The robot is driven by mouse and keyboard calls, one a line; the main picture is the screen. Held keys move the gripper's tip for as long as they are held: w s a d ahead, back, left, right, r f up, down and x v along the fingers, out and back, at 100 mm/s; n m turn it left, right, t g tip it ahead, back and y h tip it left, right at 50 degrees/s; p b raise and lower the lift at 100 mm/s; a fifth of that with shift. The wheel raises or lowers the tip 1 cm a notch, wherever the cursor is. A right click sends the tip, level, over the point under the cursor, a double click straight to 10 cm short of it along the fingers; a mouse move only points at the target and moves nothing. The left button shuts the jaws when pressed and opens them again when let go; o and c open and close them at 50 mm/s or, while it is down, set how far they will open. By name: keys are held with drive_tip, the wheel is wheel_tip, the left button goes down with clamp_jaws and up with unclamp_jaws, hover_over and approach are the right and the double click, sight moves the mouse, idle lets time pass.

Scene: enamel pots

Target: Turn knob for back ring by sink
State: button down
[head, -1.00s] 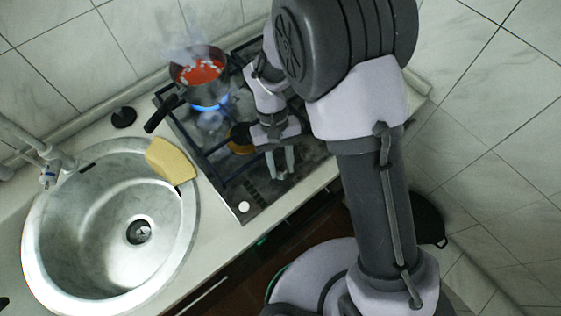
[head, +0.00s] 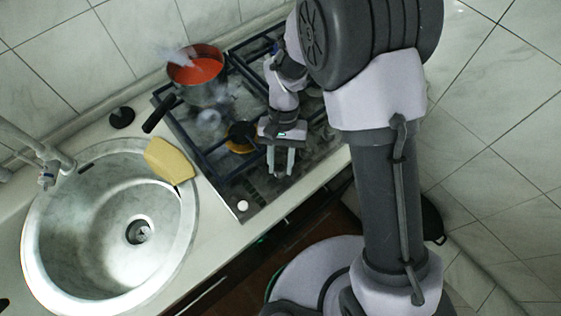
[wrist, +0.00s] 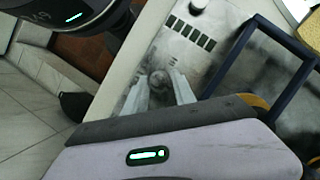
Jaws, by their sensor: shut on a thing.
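My gripper (head: 281,174) points down over the front edge of the gas hob (head: 229,189). In the wrist view its fingers are shut on a dark round knob (wrist: 158,79) in the hob's front strip. In the head view the fingers hide this knob. I cannot read the knob's angle.
A white round button or knob (head: 243,206) sits at the hob's corner by the sink. A yellow cloth or sponge (head: 169,161) lies on the sink rim. A small dark and orange item (head: 241,136) is on the hob beside my wrist. Dark pan supports rise around it.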

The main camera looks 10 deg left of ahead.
drive_tip(key=c, duration=1)
unclamp_jaws()
drive_tip(key=shift+c, duration=0.2)
drive_tip(key=p+v, duration=0.6)
drive_tip(key=v, duration=1.1)
drive_tip(key=shift+r, duration=0.25)
drive_tip(key=shift+d, duration=0.1)
drive_tip(key=s+d+r+m+t+y+b, duration=0.2)
drive_tip(key=d+r+t+b, duration=0.15)
drive_tip(key=d+r, duration=0.35)
drive_tip(key=s+d+r+m+t+b, duration=0.1)
drive_tip(key=s+d+m+t+b, duration=0.2)
drive_tip(key=s, duration=0.9)
drive_tip(key=d+t+b, duration=0.2)
drive_tip(key=d+t, duration=0.2)
drive_tip(key=d, duration=0.2)
drive_tip(key=shift+s+d, duration=0.15)
drive_tip(key=shift+d, duration=0.15)
